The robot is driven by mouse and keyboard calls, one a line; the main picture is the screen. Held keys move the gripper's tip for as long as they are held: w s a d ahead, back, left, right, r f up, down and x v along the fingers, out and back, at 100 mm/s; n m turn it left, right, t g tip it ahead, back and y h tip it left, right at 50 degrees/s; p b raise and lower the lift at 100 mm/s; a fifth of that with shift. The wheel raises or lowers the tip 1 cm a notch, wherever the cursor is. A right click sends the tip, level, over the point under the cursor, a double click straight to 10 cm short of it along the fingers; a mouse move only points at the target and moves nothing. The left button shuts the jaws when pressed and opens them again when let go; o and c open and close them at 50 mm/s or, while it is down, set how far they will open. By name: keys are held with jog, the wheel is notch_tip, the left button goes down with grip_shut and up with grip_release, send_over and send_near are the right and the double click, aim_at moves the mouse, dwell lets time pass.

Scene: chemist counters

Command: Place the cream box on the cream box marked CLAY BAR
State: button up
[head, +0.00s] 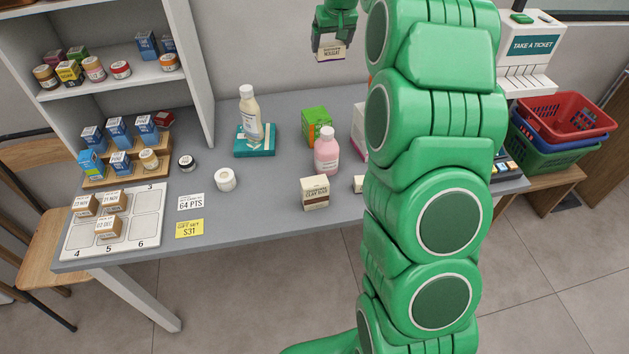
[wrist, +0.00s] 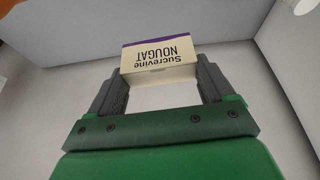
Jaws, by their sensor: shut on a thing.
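My gripper (head: 331,46) is at the top of the head view, high above the back of the counter. It is shut on a cream box (head: 331,54). In the wrist view the held cream box (wrist: 160,55) reads "Sucrevine NOUGAT" upside down and has a purple edge; it sits between the grey fingers.
A pink bottle (head: 326,154) and a green box (head: 314,121) stand behind the CLAY BAR box. A small cream item (head: 358,184) is just right of it, partly hidden by my arm. A white roll (head: 225,180) lies left. A bottle (head: 250,113) stands at a teal box (head: 254,141).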

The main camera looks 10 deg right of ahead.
jog(key=s+d+n+y, duration=0.1)
jog(key=s+n+y, duration=0.4)
jog(key=s, duration=1.5)
jog(key=s+a+n+g, duration=0.2)
jog(key=s+a+n, duration=0.35)
jog(key=s, duration=0.55)
jog(key=s+a+n+g, duration=0.2)
jog(key=s+a+n, duration=0.4)
jog(key=s, duration=0.4)
send_near(308, 183)
jog(key=shift+s+a+r+n+h, duration=0.15)
jog(key=shift+a+n+h, duration=0.1)
jog(key=shift+a, duration=0.25)
jog(key=shift+a+r+n+h, duration=0.1)
jog(key=shift+a+n+h, duration=0.1)
jog(key=shift+a, duration=0.3)
jog(key=shift+w+f, duration=0.3)
jog(key=shift+f, duration=1.65)
jog(key=shift+f, duration=0.1)
